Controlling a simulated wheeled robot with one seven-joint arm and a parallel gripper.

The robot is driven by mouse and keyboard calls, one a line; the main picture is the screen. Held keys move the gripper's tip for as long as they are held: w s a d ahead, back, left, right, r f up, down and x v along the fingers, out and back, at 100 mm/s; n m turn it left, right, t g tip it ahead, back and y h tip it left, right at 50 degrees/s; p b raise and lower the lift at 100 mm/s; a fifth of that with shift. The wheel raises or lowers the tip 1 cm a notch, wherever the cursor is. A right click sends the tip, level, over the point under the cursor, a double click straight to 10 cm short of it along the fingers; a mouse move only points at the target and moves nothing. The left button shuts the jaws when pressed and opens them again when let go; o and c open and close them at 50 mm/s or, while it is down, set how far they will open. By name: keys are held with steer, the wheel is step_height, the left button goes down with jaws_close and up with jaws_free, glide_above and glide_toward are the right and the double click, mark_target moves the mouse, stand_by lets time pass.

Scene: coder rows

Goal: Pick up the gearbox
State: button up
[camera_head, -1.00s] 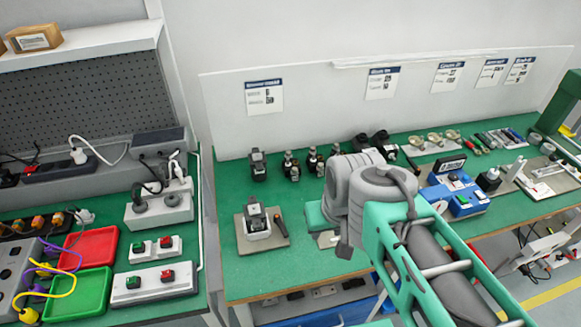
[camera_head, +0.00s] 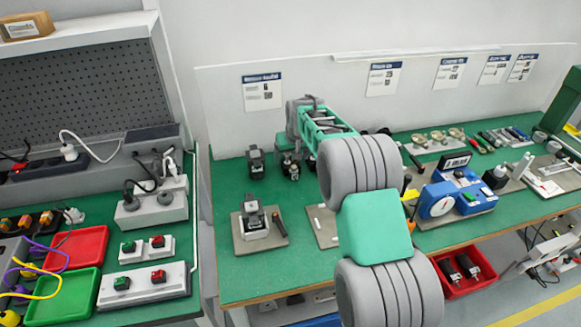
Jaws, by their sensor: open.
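A small black and grey unit (camera_head: 254,221), which may be the gearbox, stands upright on a grey plate (camera_head: 240,243) at the front of the green bench. A similar dark unit (camera_head: 256,162) stands behind it, nearer the white back panel. I cannot tell for certain which of them is the gearbox. My arm reaches over the bench from the lower right, and its far end is near the back, to the right of the rear dark unit. My gripper's fingers are not visible. Nothing is seen touching either unit.
Several small dark parts (camera_head: 291,166) stand beside the far end of my arm. A blue device (camera_head: 456,196) sits on the right. Red (camera_head: 81,247) and green (camera_head: 70,295) trays lie on the left bench. The right bench's front left corner is clear.

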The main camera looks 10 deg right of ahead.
mark_target(291, 162)
steer(key=x, duration=0.5)
steer(key=shift+d+p, duration=0.15)
steer(key=shift+p, duration=0.25)
steer(key=shift+c, duration=0.4)
steer(key=c, duration=1.5)
steer(key=shift+r, duration=0.1)
